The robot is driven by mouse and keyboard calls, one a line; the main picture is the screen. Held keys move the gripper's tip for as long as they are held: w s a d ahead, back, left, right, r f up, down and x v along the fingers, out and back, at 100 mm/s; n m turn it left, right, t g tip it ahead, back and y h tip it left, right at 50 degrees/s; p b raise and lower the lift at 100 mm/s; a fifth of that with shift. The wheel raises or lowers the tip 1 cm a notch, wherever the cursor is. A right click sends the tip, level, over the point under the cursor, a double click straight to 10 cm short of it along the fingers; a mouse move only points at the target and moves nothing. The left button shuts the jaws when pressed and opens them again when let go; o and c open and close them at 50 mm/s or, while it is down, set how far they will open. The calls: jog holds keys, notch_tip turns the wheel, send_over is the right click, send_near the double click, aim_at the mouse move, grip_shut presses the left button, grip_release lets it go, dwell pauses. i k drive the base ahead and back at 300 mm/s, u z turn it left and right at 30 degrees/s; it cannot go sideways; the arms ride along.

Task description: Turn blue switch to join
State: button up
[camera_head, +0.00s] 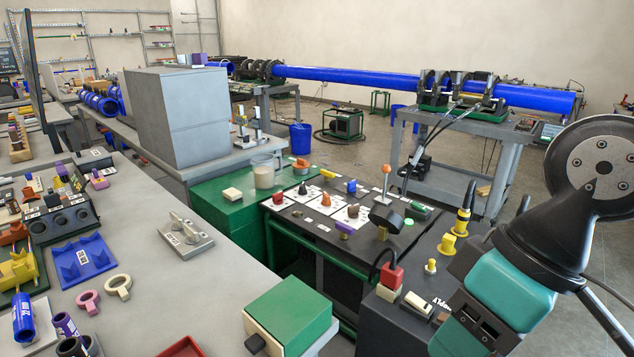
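The blue switch (351,186) is a small blue knob on the dark top panel of the green-framed cart (288,236), toward its far side. It stands among white label plates and other knobs. It is too small to tell which way it points. The lettering on the plates is too small to read. My gripper is not in view.
A teal-handled tool with a black disc (500,290) fills the lower right. A green box (289,313) stands on the grey table (215,285).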

aim_at(351, 185)
jog(key=z, duration=1.75)
jog(key=i, duration=4.6)
jog(key=u, duration=2.9)
